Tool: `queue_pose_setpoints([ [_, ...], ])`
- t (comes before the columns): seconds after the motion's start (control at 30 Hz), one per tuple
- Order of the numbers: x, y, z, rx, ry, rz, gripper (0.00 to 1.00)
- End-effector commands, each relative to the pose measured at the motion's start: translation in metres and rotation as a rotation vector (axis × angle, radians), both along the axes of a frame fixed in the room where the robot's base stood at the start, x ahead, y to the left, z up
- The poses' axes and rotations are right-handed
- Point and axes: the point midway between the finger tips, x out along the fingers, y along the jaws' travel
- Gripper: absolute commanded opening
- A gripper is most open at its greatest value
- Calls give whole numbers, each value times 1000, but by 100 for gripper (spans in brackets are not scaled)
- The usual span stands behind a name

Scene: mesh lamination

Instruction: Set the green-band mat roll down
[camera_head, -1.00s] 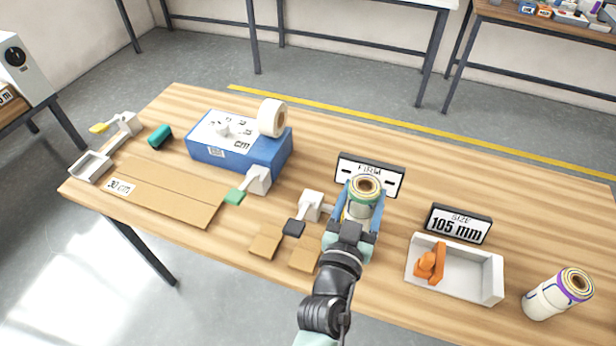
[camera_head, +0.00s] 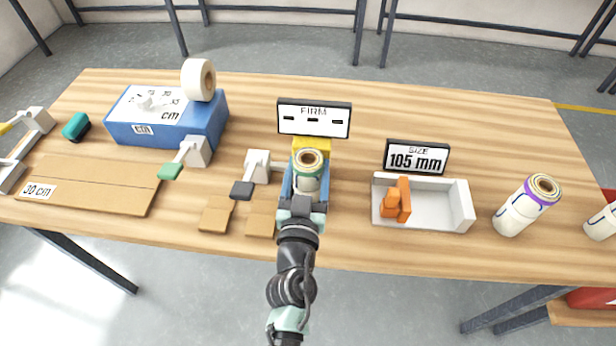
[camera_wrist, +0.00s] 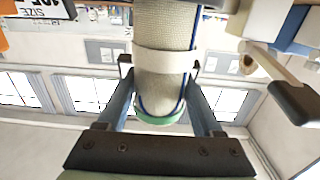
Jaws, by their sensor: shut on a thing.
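The green-band mat roll (camera_head: 307,172) is a cream roll with a green band near its end. My gripper (camera_head: 305,190) is shut on it, with a blue finger on each side. The roll stands roughly upright in front of the FIRM display (camera_head: 314,118). In the wrist view the roll (camera_wrist: 165,75) shows its mesh surface, a pale strap and the green band between the fingers (camera_wrist: 160,95). A yellow block (camera_head: 312,147) shows just behind the roll. I cannot tell whether the roll's lower end touches anything.
A white tray (camera_head: 455,205) with an orange piece (camera_head: 396,200) lies to the right, below the 105 mm sign (camera_head: 417,157). A black-tipped lever (camera_head: 243,188) is close on the left. The table behind the signs is clear.

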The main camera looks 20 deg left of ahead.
Motion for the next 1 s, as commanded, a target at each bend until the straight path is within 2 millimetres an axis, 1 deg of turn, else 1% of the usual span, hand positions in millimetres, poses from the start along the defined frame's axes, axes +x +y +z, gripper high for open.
queue_pose_setpoints([
  [0.03, 0, 0, -4, 0, -3, 0, 0],
  [0.27, 0, 0, -1, 0, -3, 0, 0],
  [0.43, 0, 0, -7, 2, -2, 0, 0],
  [0.47, 0, 0, -6, 0, -1, 0, 73],
  [0.5, 0, 0, -6, 0, 0, 0, 80],
  [0.6, 0, 0, -6, 0, 0, 0, 98],
  [0.87, 0, 0, -6, -1, 0, 0, 98],
  [1.0, 0, 0, 0, -2, -1, 0, 98],
])
